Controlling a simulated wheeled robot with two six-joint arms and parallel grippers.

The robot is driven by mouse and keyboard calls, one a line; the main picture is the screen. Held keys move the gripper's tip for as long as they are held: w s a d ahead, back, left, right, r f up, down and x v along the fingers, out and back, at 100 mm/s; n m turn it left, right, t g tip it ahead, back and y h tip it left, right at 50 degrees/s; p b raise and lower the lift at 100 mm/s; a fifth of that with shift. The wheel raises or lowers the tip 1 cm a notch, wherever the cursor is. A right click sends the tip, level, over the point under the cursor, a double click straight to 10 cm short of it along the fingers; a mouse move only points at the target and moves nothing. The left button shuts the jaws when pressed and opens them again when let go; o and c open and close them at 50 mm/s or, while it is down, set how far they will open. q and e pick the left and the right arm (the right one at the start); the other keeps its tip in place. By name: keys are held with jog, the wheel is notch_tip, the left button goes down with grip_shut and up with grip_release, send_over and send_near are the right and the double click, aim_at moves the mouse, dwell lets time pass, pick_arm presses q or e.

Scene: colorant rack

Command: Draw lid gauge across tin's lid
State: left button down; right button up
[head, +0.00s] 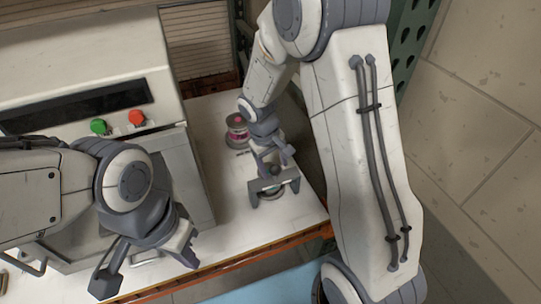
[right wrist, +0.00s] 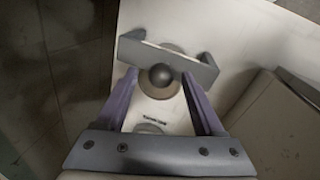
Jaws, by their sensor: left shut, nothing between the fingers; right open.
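The lid gauge, a grey U-shaped bracket (right wrist: 172,56) with a dark ball knob (right wrist: 161,76), shows in the right wrist view and near the bench's front corner in the head view (head: 273,183). A pale disc partly shows under it; I cannot tell what it is. My right gripper (right wrist: 163,83) is open, its fingers on either side of the knob with gaps. A tin with a pink-red band (head: 237,130) stands behind the gauge. My left gripper (head: 146,268) is shut and empty near the bench's front edge, left of the gauge.
A grey-white machine (head: 90,60) with a green button (head: 99,127) and a red button (head: 137,117) fills the left of the white bench (head: 222,170). An orange rail (head: 265,247) edges the front. Green perforated uprights (head: 412,40) rise at the back right.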

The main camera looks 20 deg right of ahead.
aim_at(269, 181)
notch_tip(269, 181, up, 8)
jog(key=a+b, duration=0.1)
jog(key=shift+s+a+r, duration=0.2)
jog(key=shift+a, duration=0.15)
